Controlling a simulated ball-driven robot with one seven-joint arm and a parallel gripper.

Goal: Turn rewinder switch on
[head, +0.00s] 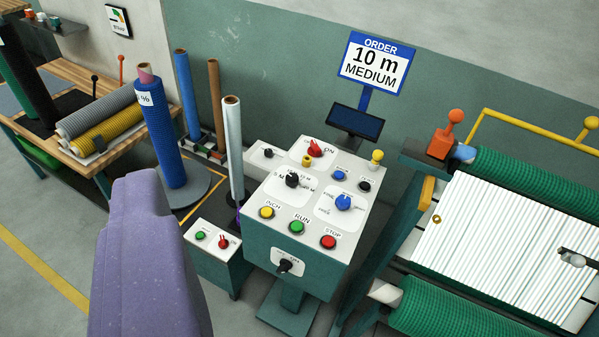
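The control console (352,240) stands in the middle of the head view, with a white sloping top. The print does not show which red switch is the rewinder's. A purple part that looks like my own arm fills the lower left. My gripper's fingers do not show, and nothing touches either switch.
The console also carries a black knob (292,180), a blue knob (343,202) and a red STOP button (328,242). A white roll (233,150) stands close to its left, a blue roll (165,135) further left. A machine with green rolls (460,312) stands right.

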